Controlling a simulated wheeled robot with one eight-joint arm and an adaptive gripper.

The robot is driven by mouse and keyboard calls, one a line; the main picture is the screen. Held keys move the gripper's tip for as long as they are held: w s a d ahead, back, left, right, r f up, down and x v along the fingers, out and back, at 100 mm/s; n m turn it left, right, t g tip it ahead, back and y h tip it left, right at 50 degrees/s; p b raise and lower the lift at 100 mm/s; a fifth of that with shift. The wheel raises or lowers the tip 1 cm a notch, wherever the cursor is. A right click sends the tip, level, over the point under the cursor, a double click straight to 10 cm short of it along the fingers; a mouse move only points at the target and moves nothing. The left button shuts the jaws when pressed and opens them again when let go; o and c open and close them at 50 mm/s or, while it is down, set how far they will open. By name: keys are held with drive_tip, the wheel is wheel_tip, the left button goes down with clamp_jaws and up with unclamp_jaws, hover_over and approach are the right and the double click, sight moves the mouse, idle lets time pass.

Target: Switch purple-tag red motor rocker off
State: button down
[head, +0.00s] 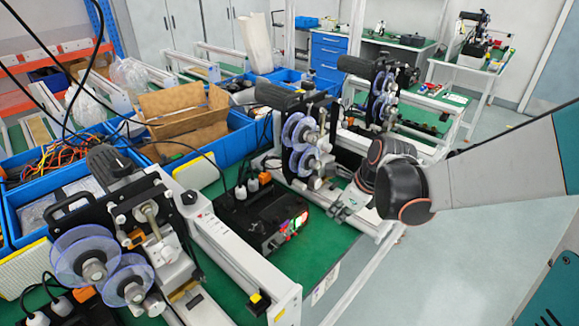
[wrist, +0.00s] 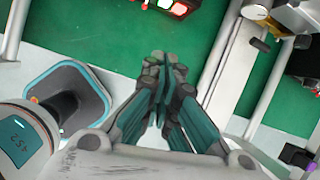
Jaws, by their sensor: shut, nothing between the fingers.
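A black control box (head: 255,212) sits on the green bench top between two coder machines. Small lit rockers (head: 291,228) glow red, pink and green on its front end; I cannot tell which one has a purple tag. My gripper (head: 340,212) is just right of the box's lit end, apart from it. In the wrist view my gripper (wrist: 163,66) has its fingers together with nothing between them. A red-lit rocker (wrist: 180,8) shows at the top edge of that view, beyond the fingertips.
A coder machine with purple discs (head: 95,268) stands at the near left, and another (head: 306,140) behind the box. White rails (head: 240,262) run beside the box. Blue bins (head: 238,142) line the back of the bench. Open floor (head: 440,262) lies to the right.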

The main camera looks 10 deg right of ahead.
sight(304, 218)
drive_tip(key=shift+w+d+f+m, duration=0.3)
drive_tip(key=shift+d+f+m, duration=0.25)
drive_tip(key=shift+m, duration=0.55)
drive_tip(key=shift+f, duration=0.1)
drive_tip(key=b+x, duration=0.4)
drive_tip(key=x, duration=0.6)
drive_tip(key=shift+s, duration=0.1)
drive_tip(key=w+a, duration=0.2)
drive_tip(key=shift+w+r+b, duration=0.25)
drive_tip(key=shift+b, duration=0.05)
drive_tip(key=shift+w+a+r, duration=0.15)
drive_tip(key=shift+w+a, duration=0.05)
drive_tip(key=shift+w, duration=0.15)
